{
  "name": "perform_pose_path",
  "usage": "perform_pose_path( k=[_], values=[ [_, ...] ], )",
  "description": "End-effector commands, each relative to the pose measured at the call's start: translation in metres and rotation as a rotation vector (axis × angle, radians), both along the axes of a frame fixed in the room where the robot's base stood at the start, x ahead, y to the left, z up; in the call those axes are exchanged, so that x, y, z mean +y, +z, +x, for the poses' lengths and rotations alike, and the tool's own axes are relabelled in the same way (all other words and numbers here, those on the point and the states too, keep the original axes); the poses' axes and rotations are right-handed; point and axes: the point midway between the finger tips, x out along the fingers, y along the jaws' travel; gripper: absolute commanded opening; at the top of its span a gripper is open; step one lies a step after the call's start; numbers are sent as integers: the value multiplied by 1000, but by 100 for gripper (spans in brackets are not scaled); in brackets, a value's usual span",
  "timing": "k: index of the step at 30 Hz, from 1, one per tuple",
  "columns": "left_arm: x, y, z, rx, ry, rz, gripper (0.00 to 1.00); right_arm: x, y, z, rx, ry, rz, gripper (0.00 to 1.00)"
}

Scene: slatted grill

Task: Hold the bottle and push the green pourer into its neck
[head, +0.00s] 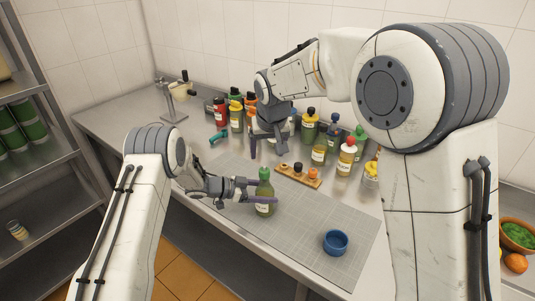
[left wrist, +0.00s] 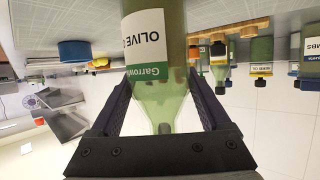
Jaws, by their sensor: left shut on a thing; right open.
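My left gripper (head: 264,191) is shut on the green glass bottle (head: 264,208), which stands upright at the grey mat's near left edge. In the left wrist view the bottle (left wrist: 163,100) appears upside down between the fingers, with a white olive-oil label; its mouth is partly hidden. A small teal-green piece (head: 218,136) lies on the table left of the right gripper, too small to identify.
A wooden block (head: 298,177) with several dark and orange stoppers sits behind the bottle. A blue bowl (head: 336,242) stands on the mat (head: 297,230) at the front right. Several bottles and jars (head: 310,128) crowd the back. The mat's middle is clear.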

Motion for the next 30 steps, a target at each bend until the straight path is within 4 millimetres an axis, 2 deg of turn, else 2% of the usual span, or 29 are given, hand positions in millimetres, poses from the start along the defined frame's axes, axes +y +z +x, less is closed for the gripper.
perform_pose_path(
  k=[7,8,9,17,20,23,30],
  values=[
    [0,1,0,-2,1,-1,14,0,0,0,0,0,0,77],
    [0,1,0,-2,1,-1,84,0,0,0,0,0,0,77],
    [0,1,0,-2,1,-1,99,0,0,0,0,0,0,77],
    [1,1,0,0,1,0,100,0,0,0,0,0,0,77],
    [8,3,-1,0,3,0,100,0,0,0,0,0,0,77],
    [22,10,-5,-2,5,1,100,0,0,0,0,0,0,77],
    [68,30,-19,-1,5,-1,100,0,0,0,0,0,0,77]
  ],
)
